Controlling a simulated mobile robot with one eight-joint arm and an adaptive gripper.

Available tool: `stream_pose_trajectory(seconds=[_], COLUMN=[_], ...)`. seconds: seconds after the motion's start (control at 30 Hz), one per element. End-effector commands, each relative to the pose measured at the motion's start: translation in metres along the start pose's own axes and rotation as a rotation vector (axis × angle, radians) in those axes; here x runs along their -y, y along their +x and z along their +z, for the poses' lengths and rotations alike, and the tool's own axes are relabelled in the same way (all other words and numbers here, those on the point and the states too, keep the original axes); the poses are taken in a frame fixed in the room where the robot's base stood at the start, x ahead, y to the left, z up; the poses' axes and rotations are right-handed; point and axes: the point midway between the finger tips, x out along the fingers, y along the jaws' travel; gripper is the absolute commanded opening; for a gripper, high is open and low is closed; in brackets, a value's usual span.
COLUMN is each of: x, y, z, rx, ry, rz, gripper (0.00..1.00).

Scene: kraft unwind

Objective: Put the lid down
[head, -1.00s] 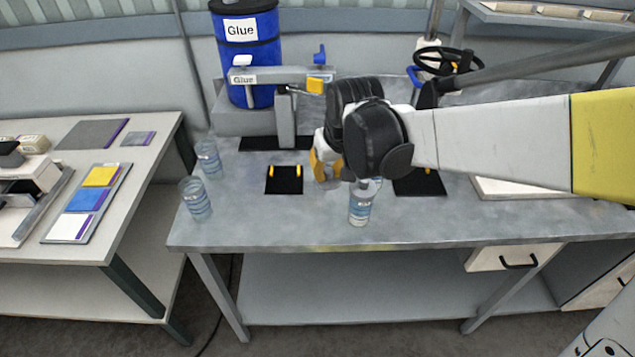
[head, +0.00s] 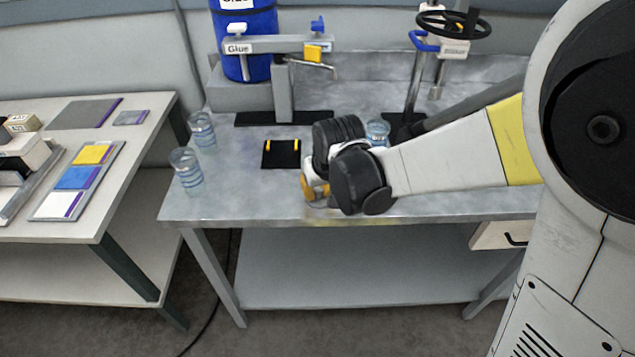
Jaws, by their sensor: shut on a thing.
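My gripper (head: 315,188) has yellow-orange fingertips and is low over the front part of the grey workbench (head: 245,205). Two clear jars with blue bands, one at the back (head: 202,130) and one nearer the front (head: 187,170), stand at the bench's left end. Another clear jar (head: 377,132) shows behind my arm, partly covered.
A black pad (head: 281,154) with yellow pegs lies left of and behind my gripper. The glue dispenser (head: 280,44) and a press with a black wheel (head: 454,23) stand at the back. A side table (head: 122,205) with coloured cards is at left.

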Motion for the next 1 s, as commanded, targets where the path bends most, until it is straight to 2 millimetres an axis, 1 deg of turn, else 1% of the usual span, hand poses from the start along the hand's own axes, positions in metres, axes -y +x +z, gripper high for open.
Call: stream_pose_trajectory(seconds=[0.13, 0.27, 0.3, 0.33, 0.63, 0.73, 0.87, 1.0], x=[0.000, 0.000, 0.000, 0.000, 0.000, 0.000, 0.000, 0.000], y=[-0.001, 0.003, 0.002, 0.001, 0.001, -0.006, -0.029, -0.063], z=[0.000, 0.001, 0.001, 0.001, 0.000, -0.001, -0.002, -0.002], rx=[0.000, 0.000, 0.000, 0.000, 0.000, 0.000, 0.000, 0.000], ry=[0.000, 0.000, 0.000, 0.000, 0.000, 0.000, 0.000, 0.000], rz=[0.000, 0.000, 0.000, 0.000, 0.000, 0.000, 0.000, 0.000], gripper=[0.03, 0.03, 0.31, 0.39, 0.39, 0.39, 0.39, 0.39])
